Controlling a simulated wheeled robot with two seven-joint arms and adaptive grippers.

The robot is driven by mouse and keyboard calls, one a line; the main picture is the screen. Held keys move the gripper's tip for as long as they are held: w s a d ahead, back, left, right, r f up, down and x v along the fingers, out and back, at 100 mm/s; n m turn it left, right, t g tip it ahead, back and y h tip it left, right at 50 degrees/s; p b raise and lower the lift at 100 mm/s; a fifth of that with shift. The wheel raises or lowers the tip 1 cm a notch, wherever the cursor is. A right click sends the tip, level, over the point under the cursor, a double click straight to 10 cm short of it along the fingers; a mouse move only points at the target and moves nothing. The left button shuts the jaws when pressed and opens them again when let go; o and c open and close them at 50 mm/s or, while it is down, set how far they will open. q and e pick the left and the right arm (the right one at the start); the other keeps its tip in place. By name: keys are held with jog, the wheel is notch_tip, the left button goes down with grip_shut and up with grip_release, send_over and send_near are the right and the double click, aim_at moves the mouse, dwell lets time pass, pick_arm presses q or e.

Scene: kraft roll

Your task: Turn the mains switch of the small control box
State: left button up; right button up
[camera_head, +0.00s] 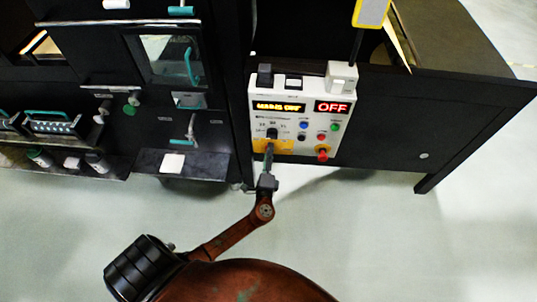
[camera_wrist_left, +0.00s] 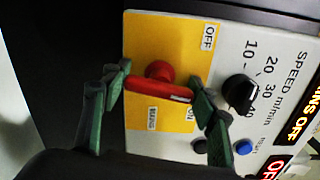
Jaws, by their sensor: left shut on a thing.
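The small control box (camera_head: 346,122) has a white face with lit displays reading MAINS OFF and OFF. Its red mains switch (camera_wrist_left: 160,88) sits on a yellow plate (camera_wrist_left: 150,32) in the left wrist view, with OFF, ON and MAINS labels. The switch handle lies across that picture, its right end close to the ON label. My left gripper (camera_head: 269,150) reaches up to the plate from below and hides the switch in the head view. In the wrist view its green fingers (camera_wrist_left: 158,86) are shut on the handle, one at each end. My right gripper is not in view.
A black speed knob (camera_wrist_left: 240,92) and a blue button (camera_wrist_left: 243,147) are close beside the right finger. A red knob (camera_head: 323,154) and several coloured buttons are at the box's right. A dark cabinet (camera_head: 218,60) stands left; open floor (camera_head: 350,230) lies below.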

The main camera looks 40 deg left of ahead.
pick_arm(q)
jog(key=m+p, duration=0.1)
jog(key=m, duration=0.2)
jog(key=shift+r, duration=0.1)
jog(key=shift+d+m, duration=0.1)
jog(key=shift+m, duration=0.6)
jog(key=shift+m+p, duration=0.75)
jog(key=shift+m, duration=0.55)
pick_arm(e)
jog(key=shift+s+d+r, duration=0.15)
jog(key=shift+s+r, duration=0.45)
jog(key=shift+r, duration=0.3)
pick_arm(q)
jog(key=o, duration=1.2)
jog(key=shift+c, duration=0.2)
jog(key=shift+s+d, duration=0.1)
jog(key=shift+s, duration=0.15)
jog(key=v, duration=1.1)
jog(key=shift+s, duration=0.25)
